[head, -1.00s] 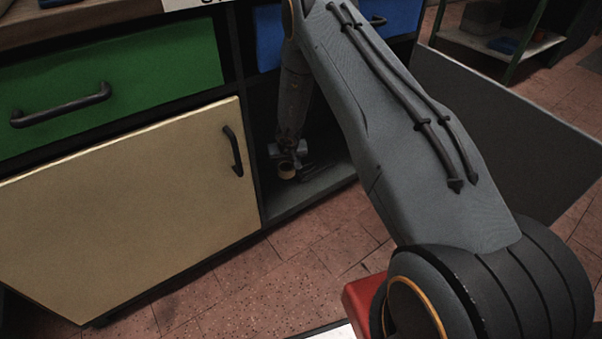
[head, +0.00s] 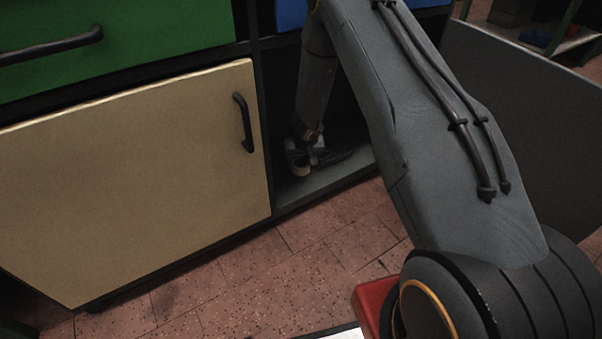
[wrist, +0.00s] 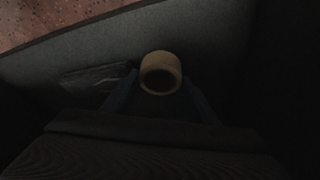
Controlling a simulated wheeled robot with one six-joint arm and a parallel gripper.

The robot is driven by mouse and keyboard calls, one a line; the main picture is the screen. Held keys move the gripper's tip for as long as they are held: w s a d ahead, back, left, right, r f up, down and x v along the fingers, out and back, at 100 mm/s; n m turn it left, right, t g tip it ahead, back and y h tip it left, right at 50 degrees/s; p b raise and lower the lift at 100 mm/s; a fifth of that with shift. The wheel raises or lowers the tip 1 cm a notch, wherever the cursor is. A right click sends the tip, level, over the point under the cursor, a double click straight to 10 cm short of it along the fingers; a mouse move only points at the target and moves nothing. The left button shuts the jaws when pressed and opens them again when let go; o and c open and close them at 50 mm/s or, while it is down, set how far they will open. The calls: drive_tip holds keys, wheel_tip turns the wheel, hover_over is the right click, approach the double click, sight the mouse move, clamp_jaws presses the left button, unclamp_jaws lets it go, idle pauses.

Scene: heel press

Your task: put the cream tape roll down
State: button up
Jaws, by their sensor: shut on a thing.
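The cream tape roll (wrist: 161,60) is between the two fingertips of my gripper (wrist: 162,84) in the wrist view, with its round hole facing the camera. My gripper is shut on it. In the head view, the tape roll (head: 302,170) shows small at the end of my gripper (head: 306,158), just inside the open cupboard and low over its grey floor (head: 325,182). I cannot tell whether the roll touches that floor.
A dark flat thing (wrist: 98,78) lies on the cupboard floor left of the roll in the wrist view. A cream door (head: 130,185) stands left of the opening, and a grey door panel (head: 520,130) stands open at the right. Green (head: 110,45) and blue drawers (head: 290,14) are above.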

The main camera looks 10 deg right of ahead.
drive_tip(key=shift+f, duration=0.15)
wheel_tip(320, 180, down, 4)
drive_tip(key=b, duration=0.7)
drive_tip(key=shift+r+b, duration=0.25)
drive_tip(key=shift+b, duration=0.1)
drive_tip(key=shift+f, duration=0.15)
drive_tip(key=o, duration=1)
drive_tip(key=shift+r, duration=0.2)
drive_tip(key=p+v, duration=0.8)
drive_tip(key=v, duration=0.4)
